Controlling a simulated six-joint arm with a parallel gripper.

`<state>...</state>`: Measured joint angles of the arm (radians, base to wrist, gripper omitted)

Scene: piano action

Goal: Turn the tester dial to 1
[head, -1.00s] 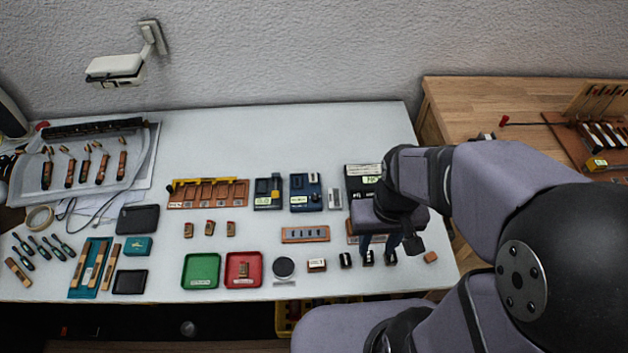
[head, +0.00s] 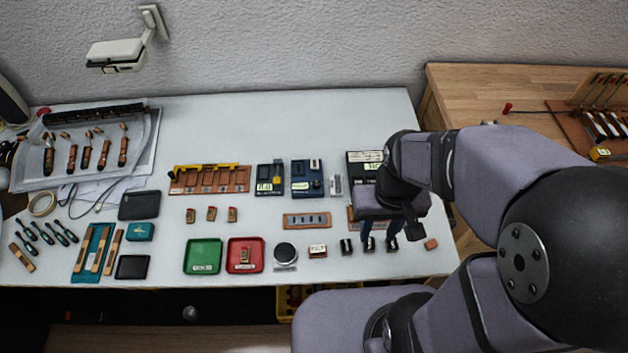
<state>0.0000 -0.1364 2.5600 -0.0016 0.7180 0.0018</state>
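My gripper (head: 380,234) hangs over the front right of the white bench. Its two dark blue fingers point down and stand apart, with nothing visible between them. Several small dark blocks stand at or just below its tips. A black device with pale labels (head: 365,157) lies behind the gripper, partly hidden by my arm. A blue device (head: 306,179) and a dark device with a yellow part (head: 270,178) stand to its left. I cannot tell which one is the tester, and no dial or its setting can be read at this size.
A round black-topped item (head: 285,250), a red tray (head: 245,266) and a green tray (head: 203,270) stand along the front. A slotted wooden strip (head: 307,220) lies left of my gripper. The bench (head: 280,130) is clear at the back.

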